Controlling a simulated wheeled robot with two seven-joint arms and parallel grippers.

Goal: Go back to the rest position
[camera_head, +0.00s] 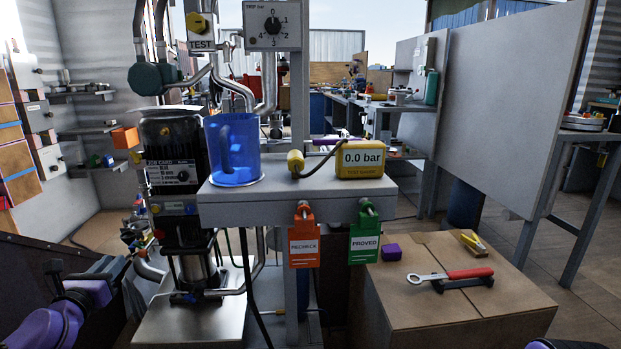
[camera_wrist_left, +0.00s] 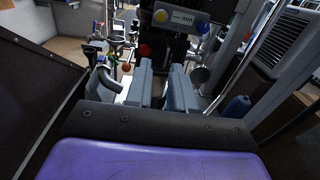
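My left gripper (camera_head: 108,270) is at the lower left of the head view, on its purple arm. It is left of the pump stand and apart from it. In the left wrist view its two grey fingers (camera_wrist_left: 163,82) stand apart with nothing seen between them. Small valves with coloured handles (camera_head: 137,232) are just beyond it; in the wrist view a red knob (camera_wrist_left: 144,50) and a yellow knob (camera_wrist_left: 160,16) show past the fingers. A purple piece, probably of my right arm, shows at the bottom right edge; the right gripper is out of view.
A grey bench (camera_head: 330,197) carries a blue cup (camera_head: 234,150) and a yellow gauge reading 0.0 bar (camera_head: 360,160). RECHECK (camera_head: 304,245) and PROVED (camera_head: 364,244) tags hang in front. A dark panel (camera_wrist_left: 35,85) is close left.

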